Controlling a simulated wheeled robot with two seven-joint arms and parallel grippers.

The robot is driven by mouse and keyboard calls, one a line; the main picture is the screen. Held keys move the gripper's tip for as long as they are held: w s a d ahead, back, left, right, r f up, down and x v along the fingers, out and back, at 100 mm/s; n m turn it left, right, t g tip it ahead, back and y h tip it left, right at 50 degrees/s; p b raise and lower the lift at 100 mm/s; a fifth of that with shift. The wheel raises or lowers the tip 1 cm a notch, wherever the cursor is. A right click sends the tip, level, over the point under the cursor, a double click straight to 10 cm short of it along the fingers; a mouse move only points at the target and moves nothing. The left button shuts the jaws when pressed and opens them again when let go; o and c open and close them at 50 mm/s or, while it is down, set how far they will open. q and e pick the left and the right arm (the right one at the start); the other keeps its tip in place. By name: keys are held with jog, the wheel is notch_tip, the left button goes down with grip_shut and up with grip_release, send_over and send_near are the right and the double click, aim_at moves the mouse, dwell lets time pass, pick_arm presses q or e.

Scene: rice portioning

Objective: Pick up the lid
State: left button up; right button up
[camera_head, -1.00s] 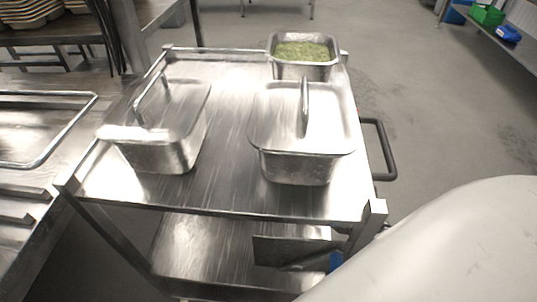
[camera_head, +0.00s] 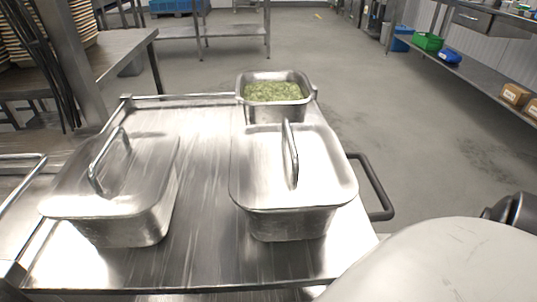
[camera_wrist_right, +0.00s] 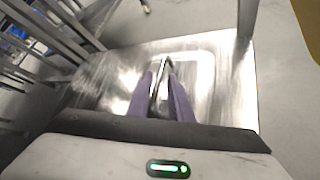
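Two lidded steel pans stand on the cart in the head view. The left lid (camera_head: 140,158) and the right lid (camera_head: 258,165) each sit on a pan and carry an upright handle. No gripper touches either lid in that view. In the right wrist view, the two purple fingers of my right gripper (camera_wrist_right: 162,88) are apart. A lid handle (camera_wrist_right: 159,66) shows between and beyond them, over a shiny lid (camera_wrist_right: 200,72). I cannot tell how far the handle is from the fingers. My left gripper is not in view.
An uncovered pan of green food (camera_head: 274,92) stands at the back of the steel cart (camera_head: 200,270). A dark push handle (camera_head: 376,190) sticks out at the cart's right. Worktops lie at the left. The floor right of the cart is clear.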

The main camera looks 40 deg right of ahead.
jog(key=shift+w+d+f, duration=0.1)
jog(key=shift+w+f, duration=0.15)
jog(key=shift+w, duration=0.15)
jog(key=shift+c, duration=0.2)
grip_shut()
jog(key=shift+s, duration=0.1)
